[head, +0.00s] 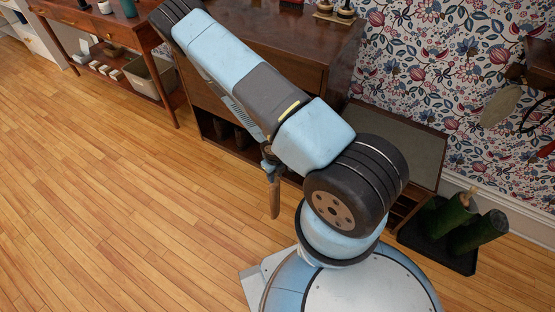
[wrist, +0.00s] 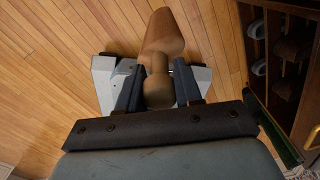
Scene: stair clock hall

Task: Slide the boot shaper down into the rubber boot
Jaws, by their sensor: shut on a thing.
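My gripper (wrist: 157,88) is shut on the boot shaper (wrist: 162,40), a brown wooden form with a narrow neck between the fingers. In the head view the shaper (head: 275,198) hangs roughly upright above the wooden floor, left of my arm; the gripper (head: 269,165) is partly hidden there. Two dark green rubber boots stand at the far right, well away from the shaper. The left boot (head: 447,217) has a tan wooden piece (head: 470,193) showing at its top. The right boot (head: 480,232) leans and shows a dark opening.
The boots stand on a black tray (head: 463,264) by the patterned wall. A dark wooden cabinet (head: 265,50) and a low bench (head: 400,143) stand behind my arm. Shoes (wrist: 290,48) sit in shelves at the wrist view's right. The floor at left is clear.

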